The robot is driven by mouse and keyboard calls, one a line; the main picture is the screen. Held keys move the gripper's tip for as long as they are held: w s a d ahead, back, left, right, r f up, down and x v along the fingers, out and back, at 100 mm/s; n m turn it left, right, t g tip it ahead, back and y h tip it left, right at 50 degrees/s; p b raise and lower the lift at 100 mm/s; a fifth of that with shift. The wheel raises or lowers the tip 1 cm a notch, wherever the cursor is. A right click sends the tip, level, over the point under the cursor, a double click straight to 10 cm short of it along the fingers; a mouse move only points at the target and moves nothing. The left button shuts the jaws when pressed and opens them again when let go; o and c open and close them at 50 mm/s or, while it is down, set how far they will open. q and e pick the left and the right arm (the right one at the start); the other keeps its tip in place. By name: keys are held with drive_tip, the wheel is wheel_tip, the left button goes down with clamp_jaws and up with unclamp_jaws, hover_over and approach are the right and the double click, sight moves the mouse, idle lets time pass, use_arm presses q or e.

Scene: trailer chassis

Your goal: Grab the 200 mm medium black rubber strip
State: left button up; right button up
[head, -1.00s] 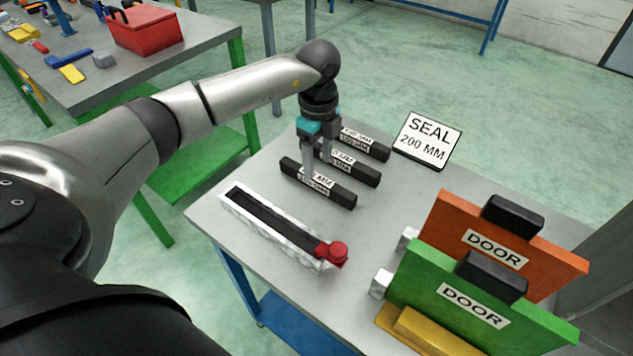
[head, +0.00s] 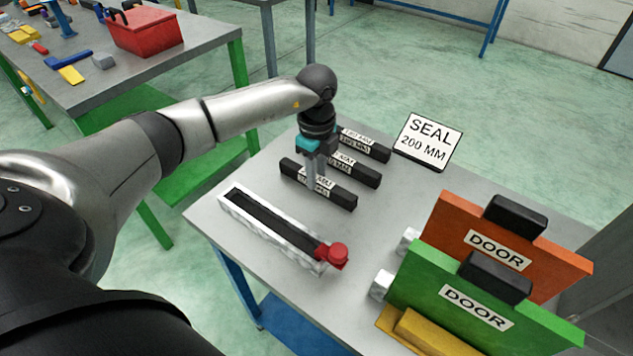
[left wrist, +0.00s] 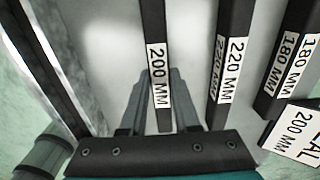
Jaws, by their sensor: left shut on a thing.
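The 200 mm black rubber strip (head: 341,197) is the nearest of the black strips lying on the grey table, with a white label on its side. In the left wrist view, the strip (left wrist: 152,22) shows its "200 MM" label between the fingers. My left gripper (head: 315,185) points down over the middle of this strip and is shut on it. The left gripper also shows in the left wrist view (left wrist: 160,82). The strip appears to rest on the table. The fingers hide part of its label. My right gripper is not in view.
A 220 mm strip (left wrist: 234,25) and a 180 mm strip (left wrist: 297,55) lie beside it. A sign "SEAL 200 MM" (head: 428,142) stands behind. A pale channel with a red end piece (head: 337,255) lies in front. Green (head: 420,285) and orange (head: 450,225) door panels stand right.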

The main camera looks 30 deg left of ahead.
use_arm(q)
clamp_jaws()
